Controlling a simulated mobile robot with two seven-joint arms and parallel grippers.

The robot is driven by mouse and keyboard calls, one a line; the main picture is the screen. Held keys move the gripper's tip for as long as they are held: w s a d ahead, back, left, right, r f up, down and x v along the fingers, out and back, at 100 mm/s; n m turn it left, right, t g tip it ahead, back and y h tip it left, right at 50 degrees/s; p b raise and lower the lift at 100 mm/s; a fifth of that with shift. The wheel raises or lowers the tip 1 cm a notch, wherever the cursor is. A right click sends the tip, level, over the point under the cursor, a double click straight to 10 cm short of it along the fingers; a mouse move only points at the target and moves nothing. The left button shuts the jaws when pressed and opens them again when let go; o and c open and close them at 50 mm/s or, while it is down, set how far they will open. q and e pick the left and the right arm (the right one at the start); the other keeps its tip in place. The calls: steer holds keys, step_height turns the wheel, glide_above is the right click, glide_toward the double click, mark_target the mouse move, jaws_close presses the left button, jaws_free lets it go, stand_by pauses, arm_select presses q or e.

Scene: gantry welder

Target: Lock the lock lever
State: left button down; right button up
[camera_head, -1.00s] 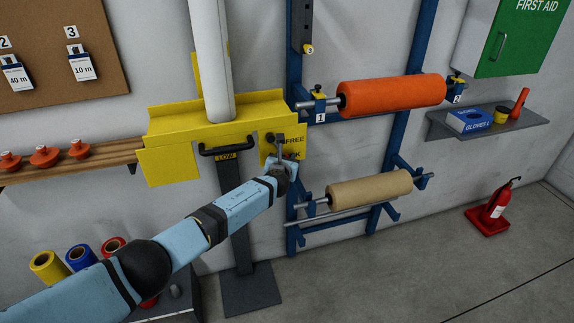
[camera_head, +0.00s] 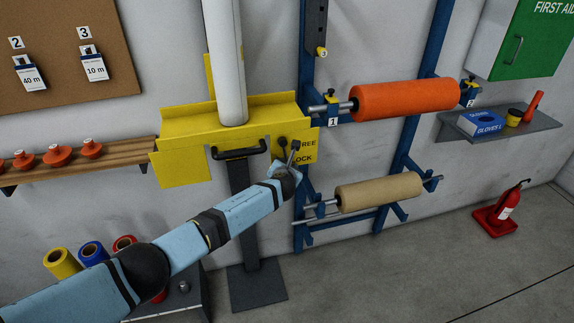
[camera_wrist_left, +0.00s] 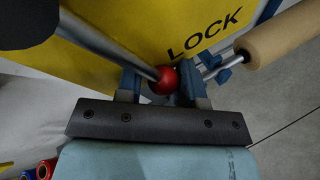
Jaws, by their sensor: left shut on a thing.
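The lock lever is a grey metal rod (camera_wrist_left: 110,45) ending in a red ball knob (camera_wrist_left: 165,80) in the left wrist view. The knob sits between the fingers of my left gripper (camera_wrist_left: 160,88), which is shut on it. In the head view, my left gripper (camera_head: 287,168) is at the lever (camera_head: 294,150), in front of the yellow plate (camera_head: 302,150) marked FREE above and LOCK below. The gripper hides the lever's end there. The word LOCK (camera_wrist_left: 205,33) shows just beyond the knob in the wrist view. My right gripper is out of view.
A black handle (camera_head: 238,152) is left of the lever on the yellow housing (camera_head: 185,160). To the right, a blue rack (camera_head: 410,140) holds an orange roll (camera_head: 405,98) and a tan roll (camera_head: 380,192).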

arm_select(q)
steer(key=shift+d+r, duration=0.3)
steer(key=c, duration=0.9)
jaws_free()
steer(key=shift+d, duration=0.1)
steer(key=shift+o, duration=0.2)
steer(key=shift+a+f, duration=0.15)
steer(key=shift+a, duration=0.05)
steer(key=shift+s, duration=0.15)
steer(key=p+v, duration=0.1)
steer(key=v, duration=1.2)
steer(key=shift+s, duration=0.3)
